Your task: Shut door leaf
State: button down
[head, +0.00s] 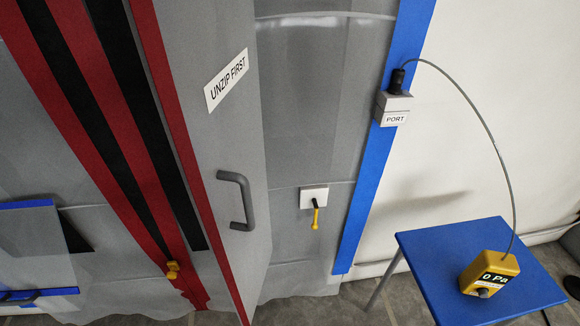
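The grey door leaf (222,130) stands left of centre in the head view, with a white "UNZIP FIRST" label (227,79) and a dark grey pull handle (240,200). Its right edge stands in front of grey sheeting; I cannot tell how far the leaf is open. Red and black zip strips (110,120) run down left of it, with a yellow pull (172,270) near the bottom. A white plate (309,197) with a black-and-yellow lever (316,218) hanging down is on the sheeting to the right. My gripper is not in view.
A blue post (372,190) carries a grey "PORT" box (394,107). A cable (480,120) arcs from it to a yellow gauge (489,274) reading "0 Pa" on a blue table (440,262). A strip of floor (350,298) shows between sheeting and table.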

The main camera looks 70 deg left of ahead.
aim_at(230, 190)
jog(key=i, duration=0.8)
jog(key=u, duration=3.05)
jog(key=k, duration=0.5)
jog(key=z, duration=0.85)
jog(key=i, duration=0.3)
jog(key=z, duration=0.15)
